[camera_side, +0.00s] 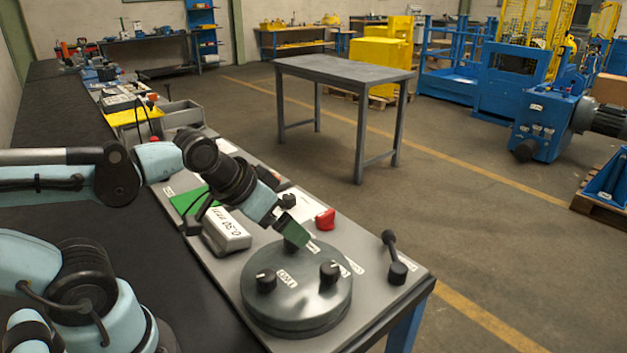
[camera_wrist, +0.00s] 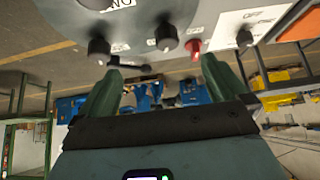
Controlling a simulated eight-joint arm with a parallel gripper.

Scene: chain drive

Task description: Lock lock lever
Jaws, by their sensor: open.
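A black lever (camera_side: 392,258) with a ball-like knob stands at the right end of the grey bench; I take it as the lock lever. Its arm leans up and to the left from a dark base. A dark lever-like shape, perhaps the same one, shows in the wrist view (camera_wrist: 130,66). My gripper (camera_side: 293,236) has green fingers and hangs over the back edge of the round grey disc (camera_side: 297,303), left of the lever and apart from it. In the wrist view my gripper (camera_wrist: 160,76) has its fingers wide apart with nothing held between them.
Black knobs (camera_side: 266,281) stand up from the disc. A red knob (camera_side: 325,219) sits on the bench behind it. A grey-white labelled box (camera_side: 226,234) and a green plate (camera_side: 190,201) lie to the left. The bench is bare between disc and lever.

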